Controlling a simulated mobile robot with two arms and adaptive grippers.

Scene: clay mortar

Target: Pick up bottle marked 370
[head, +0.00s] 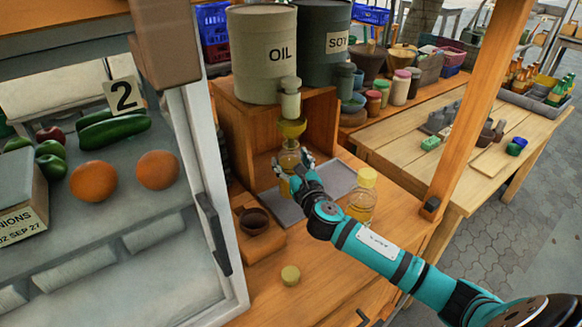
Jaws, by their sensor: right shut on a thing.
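My right gripper (296,172) is shut on a clear bottle (289,155) with amber liquid. This bottle is upright, below the tap and yellow funnel at the OIL drum, at the grey tray. The fingers cover part of it. A second clear bottle (360,205) with amber liquid and a yellow cap stands to the right, just beyond my right forearm. No 370 mark is readable on either bottle, so I cannot tell which one bears it. My left gripper is not in view.
The OIL drum (262,55) and SOY drum (322,45) stand on a wooden shelf. A loose yellow cap (290,275) lies on the counter, near a small dark bowl (254,220). A glass produce case (170,240) stands left; a wooden post (475,100) rises right.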

